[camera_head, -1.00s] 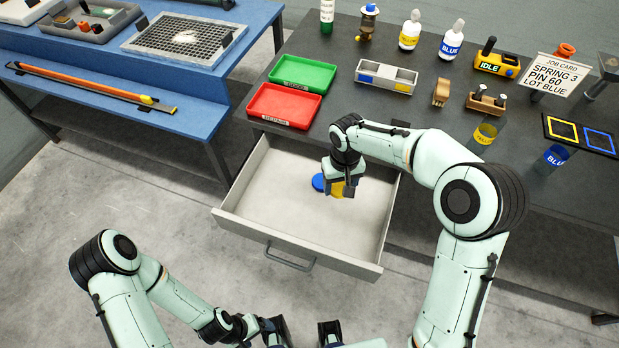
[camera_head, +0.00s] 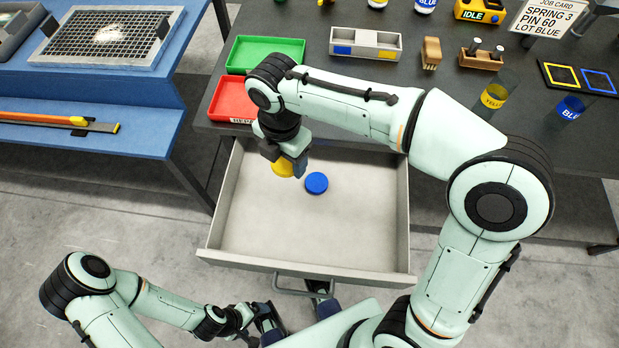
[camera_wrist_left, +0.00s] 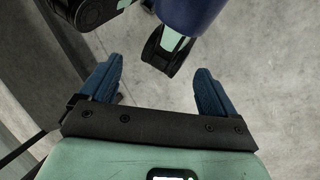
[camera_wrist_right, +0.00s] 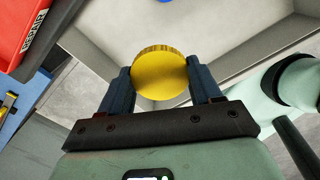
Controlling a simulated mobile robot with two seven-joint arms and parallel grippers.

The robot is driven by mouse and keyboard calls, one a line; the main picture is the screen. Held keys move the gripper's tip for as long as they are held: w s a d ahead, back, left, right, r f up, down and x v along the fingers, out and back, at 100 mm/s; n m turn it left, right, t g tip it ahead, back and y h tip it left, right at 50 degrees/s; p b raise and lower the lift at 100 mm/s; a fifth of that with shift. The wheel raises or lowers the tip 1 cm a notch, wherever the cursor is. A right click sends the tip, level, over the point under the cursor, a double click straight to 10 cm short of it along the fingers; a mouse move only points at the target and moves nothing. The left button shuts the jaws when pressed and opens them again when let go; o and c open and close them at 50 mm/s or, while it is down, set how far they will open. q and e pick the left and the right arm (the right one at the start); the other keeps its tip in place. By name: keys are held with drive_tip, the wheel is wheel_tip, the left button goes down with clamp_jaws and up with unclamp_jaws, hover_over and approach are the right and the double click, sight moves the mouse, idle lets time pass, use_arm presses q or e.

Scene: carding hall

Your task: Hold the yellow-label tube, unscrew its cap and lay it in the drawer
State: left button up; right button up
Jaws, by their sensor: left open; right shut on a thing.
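My right gripper (camera_head: 285,166) is shut on the round yellow cap (camera_wrist_right: 160,75), which shows between its fingers over the open drawer. I cannot tell whether the cap touches the drawer floor. The grey drawer (camera_head: 246,240) stands pulled out below the bench. A blue cap (camera_head: 316,183) lies inside, to the right of the held cap. The yellow-label tube (camera_head: 493,97) stands on the bench at the right, clear-walled, with no cap visible on it. My left gripper (camera_head: 268,322) is open and empty low in the head view, over the floor; its spread fingers show in the left wrist view (camera_wrist_left: 158,85).
The blue-label tube (camera_head: 570,108) stands right of the yellow-label one. A red tray (camera_head: 232,101) and a green tray (camera_head: 266,54) sit on the bench left of a divided grey box (camera_head: 365,43). A blue table (camera_head: 150,118) stands at the left.

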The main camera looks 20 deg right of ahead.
sight(292, 203)
use_arm(q)
drive_tip(key=f+b, duration=0.1)
drive_tip(key=w+f+b, duration=0.1)
drive_tip(key=b, duration=0.1)
drive_tip(key=f+b, duration=0.1)
drive_tip(key=shift+w+f+t, duration=0.25)
drive_tip(key=shift+t, duration=0.15)
use_arm(e)
wheel_tip(292, 203, down, 20)
drive_tip(key=shift+s+r, duration=0.1)
drive_tip(key=shift+f+b, duration=0.25)
drive_tip(key=shift+b, duration=0.05)
drive_tip(key=o, duration=1.2)
drive_tip(key=shift+r, duration=0.1)
use_arm(q)
drive_tip(key=shift+f, duration=0.1)
drive_tip(key=r+p, duration=0.1)
drive_tip(key=s+r+p, duration=0.1)
drive_tip(key=p, duration=0.1)
drive_tip(key=shift+r, duration=0.15)
use_arm(e)
wheel_tip(292, 203, up, 12)
drive_tip(key=shift+r, duration=0.2)
